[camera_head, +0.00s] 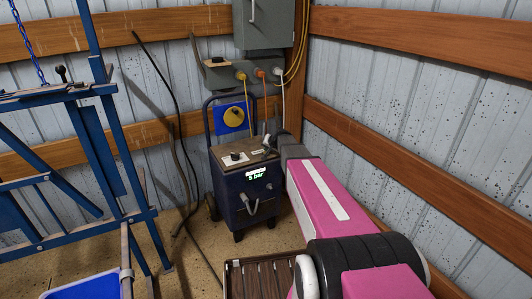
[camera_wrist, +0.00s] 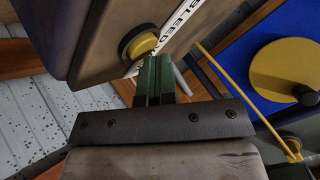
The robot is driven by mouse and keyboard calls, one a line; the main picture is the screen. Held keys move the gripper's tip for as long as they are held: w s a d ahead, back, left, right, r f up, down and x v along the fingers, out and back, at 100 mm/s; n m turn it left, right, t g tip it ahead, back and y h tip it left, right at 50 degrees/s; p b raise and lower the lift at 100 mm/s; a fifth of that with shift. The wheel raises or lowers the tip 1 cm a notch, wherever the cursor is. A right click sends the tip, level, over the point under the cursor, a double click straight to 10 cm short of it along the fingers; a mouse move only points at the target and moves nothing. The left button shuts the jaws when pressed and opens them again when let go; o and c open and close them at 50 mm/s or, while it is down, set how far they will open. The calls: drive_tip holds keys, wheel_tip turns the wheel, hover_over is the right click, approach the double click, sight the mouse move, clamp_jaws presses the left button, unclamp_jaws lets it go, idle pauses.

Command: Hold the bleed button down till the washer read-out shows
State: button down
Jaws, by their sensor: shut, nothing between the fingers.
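The washer is a dark blue box on wheels (camera_head: 245,198) with a brown top. Its small read-out (camera_head: 256,173) is lit and appears to say "5 bar" in green. In the wrist view the bleed button (camera_wrist: 143,45) is a yellow disc in a black collar on a brown panel, beside a white strip lettered "BLEED" (camera_wrist: 182,22). My gripper (camera_wrist: 153,62) is shut and empty, its green fingertips close to the button's lower edge. I cannot tell whether they touch. In the head view my arm reaches the washer's top right, and the button cannot be made out.
A blue frame (camera_head: 120,160) stands at the left. A grey box with coloured plugs (camera_head: 240,75) hangs on the wall behind the washer, with cables hanging down. A blue panel with a yellow disc (camera_head: 233,117) is behind the washer. A slatted brown surface (camera_head: 262,279) lies in front.

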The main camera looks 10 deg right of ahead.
drive_tip(key=shift+r, duration=0.95)
drive_tip(key=shift+r, duration=2.5)
drive_tip(key=s+f+n+g+h, duration=0.1)
drive_tip(key=s+f+g, duration=0.1)
drive_tip(key=s, duration=1)
drive_tip(key=s+f+n+g+h, duration=0.1)
drive_tip(key=s+f+g, duration=0.2)
drive_tip(key=s, duration=1)
drive_tip(key=s+f+n+g+h, duration=0.1)
drive_tip(key=s+f, duration=0.5)
drive_tip(key=s, duration=0.6)
drive_tip(key=shift+s+a+f+n+g+h, duration=0.15)
drive_tip(key=shift+a+n+g+h, duration=0.35)
drive_tip(key=shift+g, duration=0.7)
drive_tip(key=shift+d, duration=0.2)
